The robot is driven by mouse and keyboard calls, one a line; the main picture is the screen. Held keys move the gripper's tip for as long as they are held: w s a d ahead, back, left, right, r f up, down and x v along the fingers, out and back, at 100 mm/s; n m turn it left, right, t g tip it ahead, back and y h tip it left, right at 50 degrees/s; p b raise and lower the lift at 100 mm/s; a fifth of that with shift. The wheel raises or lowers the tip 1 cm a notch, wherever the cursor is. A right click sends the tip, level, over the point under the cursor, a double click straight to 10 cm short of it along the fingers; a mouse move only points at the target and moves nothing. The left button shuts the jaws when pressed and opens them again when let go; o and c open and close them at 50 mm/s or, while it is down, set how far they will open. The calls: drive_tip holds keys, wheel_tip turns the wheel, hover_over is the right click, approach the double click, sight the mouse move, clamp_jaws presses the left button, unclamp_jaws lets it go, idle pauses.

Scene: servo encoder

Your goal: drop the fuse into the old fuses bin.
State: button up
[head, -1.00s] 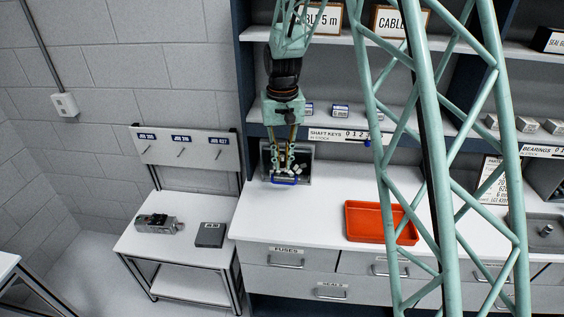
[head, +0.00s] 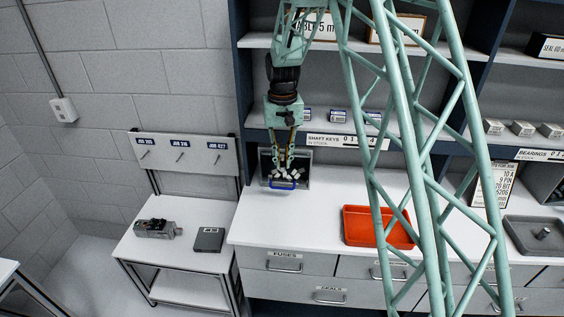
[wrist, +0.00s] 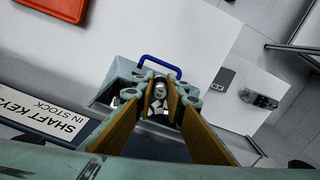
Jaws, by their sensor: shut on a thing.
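The old fuses bin is a grey open bin (head: 303,158) with a blue handle (head: 282,185), at the back left of the white worktop. Several white fuses (head: 285,173) lie in it. In the wrist view the blue handle (wrist: 158,64) is just beyond my fingertips. My gripper (head: 284,166) points down over the bin's opening. In the wrist view my gripper (wrist: 160,92) is shut on a fuse with a round silver end (wrist: 160,90). The fingers hide much of the held fuse and the bin's inside. I cannot tell its exact height above the pile.
A red-orange tray (head: 351,238) sits to the right on the worktop. A shelf with a shaft keys label (head: 335,141) is just behind my arm. A side table (head: 190,257) at left holds a metal unit (head: 155,229) and a dark box (head: 209,240). The worktop's front is clear.

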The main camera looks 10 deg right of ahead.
drive_tip(key=shift+w+d+f, duration=0.2)
drive_tip(key=shift+w, duration=0.35)
drive_tip(key=shift+w+d+f, duration=0.15)
drive_tip(key=shift+w+d, duration=0.05)
drive_tip(key=shift+w, duration=0.3)
drive_tip(key=shift+w, duration=0.1)
drive_tip(key=o, duration=0.9)
wheel_tip(320, 180, up, 12)
drive_tip(key=shift+f, duration=0.1)
idle(1.2)
